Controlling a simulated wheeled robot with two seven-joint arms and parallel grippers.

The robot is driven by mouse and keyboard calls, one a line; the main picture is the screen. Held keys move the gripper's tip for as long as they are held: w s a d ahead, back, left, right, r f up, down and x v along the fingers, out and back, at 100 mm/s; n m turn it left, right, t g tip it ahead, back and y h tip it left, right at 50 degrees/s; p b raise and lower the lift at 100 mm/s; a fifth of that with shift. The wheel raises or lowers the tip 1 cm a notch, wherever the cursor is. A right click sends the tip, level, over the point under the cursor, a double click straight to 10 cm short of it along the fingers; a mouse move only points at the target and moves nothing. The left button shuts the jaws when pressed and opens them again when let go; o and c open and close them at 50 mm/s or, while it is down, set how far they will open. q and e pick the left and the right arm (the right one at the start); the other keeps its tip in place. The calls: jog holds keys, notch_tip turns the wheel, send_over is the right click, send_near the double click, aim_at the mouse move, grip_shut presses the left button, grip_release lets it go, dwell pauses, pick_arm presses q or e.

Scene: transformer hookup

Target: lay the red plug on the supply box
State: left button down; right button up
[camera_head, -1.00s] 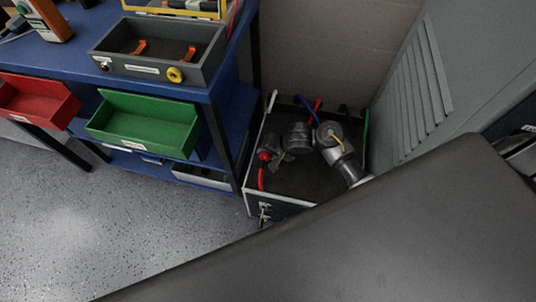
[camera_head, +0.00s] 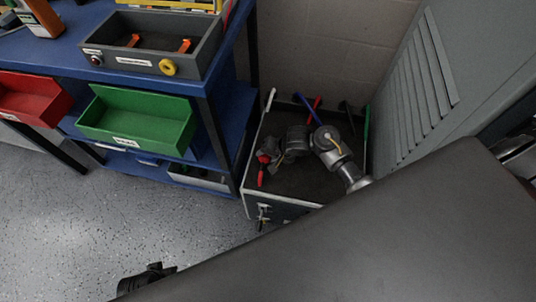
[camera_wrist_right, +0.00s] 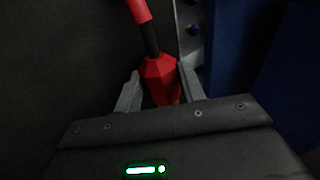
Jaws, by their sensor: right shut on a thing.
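The red plug (camera_wrist_right: 160,80) is between the two fingers of my right gripper (camera_wrist_right: 158,92) in the right wrist view, with a black neck and red lead running up from it. In the head view the plug (camera_head: 262,166) shows small beside my right gripper (camera_head: 268,158). Both are over the left part of a dark-topped, white-rimmed floor box (camera_head: 310,188), which looks like the supply box. I cannot tell whether the plug touches its top. A black part at the lower left may be my left gripper (camera_head: 150,276); its jaws are not clear.
Blue, red, black and green leads stand at the back of the box. A grey louvred cabinet (camera_head: 430,80) is close on the right. A blue bench (camera_head: 60,45) with a grey tray (camera_head: 140,66), a green bin (camera_head: 135,130) and a red bin (camera_head: 30,98) stands left.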

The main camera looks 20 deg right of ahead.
jog(key=shift+s+f, duration=0.15)
jog(key=shift+f, duration=0.1)
jog(key=o, duration=1.2)
jog(key=shift+f, duration=0.1)
jog(key=shift+s+f, duration=0.1)
jog(key=shift+s, duration=0.05)
jog(key=shift+d, duration=0.1)
jog(key=shift+d+r+p, duration=0.1)
jog(key=shift+r+p, duration=0.3)
jog(key=shift+p, duration=0.15)
jog(key=p+v, duration=0.4)
jog(key=p, duration=0.1)
jog(key=p+v, duration=0.2)
jog(key=shift+w+a+r, duration=0.3)
jog(key=shift+r, duration=0.05)
jog(key=shift+p+v, duration=0.8)
jog(key=shift+p, duration=0.25)
